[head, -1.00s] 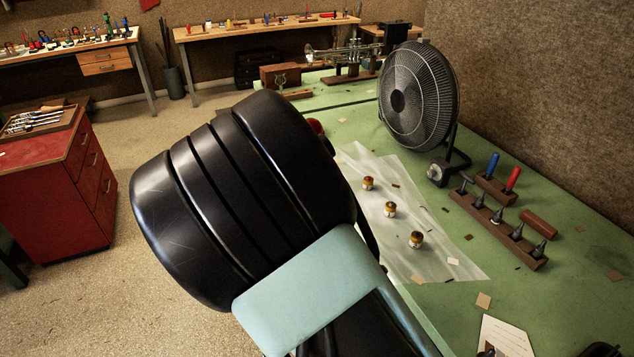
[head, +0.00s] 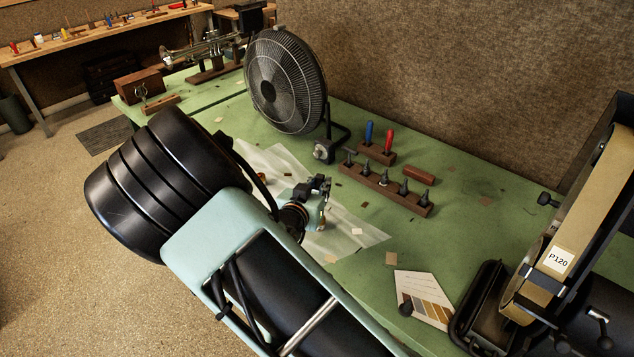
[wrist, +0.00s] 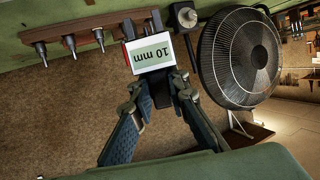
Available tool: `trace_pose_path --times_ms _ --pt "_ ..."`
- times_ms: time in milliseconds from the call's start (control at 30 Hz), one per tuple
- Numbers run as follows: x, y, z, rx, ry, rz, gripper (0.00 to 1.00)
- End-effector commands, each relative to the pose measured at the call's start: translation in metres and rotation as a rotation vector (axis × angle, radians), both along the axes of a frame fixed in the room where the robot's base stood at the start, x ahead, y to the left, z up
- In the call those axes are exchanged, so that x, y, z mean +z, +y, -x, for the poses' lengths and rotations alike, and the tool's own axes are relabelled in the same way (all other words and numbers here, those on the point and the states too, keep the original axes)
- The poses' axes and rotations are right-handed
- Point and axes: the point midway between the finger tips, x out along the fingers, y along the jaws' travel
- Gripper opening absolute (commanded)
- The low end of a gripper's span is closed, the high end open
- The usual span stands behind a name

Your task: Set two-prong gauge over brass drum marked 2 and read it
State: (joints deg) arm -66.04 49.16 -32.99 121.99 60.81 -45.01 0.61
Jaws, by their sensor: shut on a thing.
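My gripper (wrist: 163,90) is shut on the gauge, a small block with a white-green display (wrist: 152,55) reading "10 mm", upside down in the wrist view. Its prongs are not clear to see there. In the head view my gripper (head: 320,188) is above the pale sheet on the green bench. One brass drum (head: 261,176) shows partly beside my arm. A small amber piece (head: 322,223) below the gripper may be another drum. The rest of the drums are hidden by my arm, and no number marks can be read.
A black fan (head: 286,82) stands behind the sheet (head: 358,236). A wooden rack (head: 384,188) of dark tools lies to the right, with blue and red handles behind it. A belt sander (head: 565,230) and a sandpaper card (head: 424,298) are at the right.

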Motion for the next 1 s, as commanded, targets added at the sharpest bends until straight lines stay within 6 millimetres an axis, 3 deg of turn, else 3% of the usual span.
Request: trace_pose_path --times_ms 267,667,1000 --pt "-0.007 0.000 0.000 0.000 -0.001 0.000 0.00" --pt "-0.036 0.000 0.000 0.000 -0.001 0.000 0.00" --pt "-0.037 0.000 0.000 0.001 -0.001 0.000 0.00"
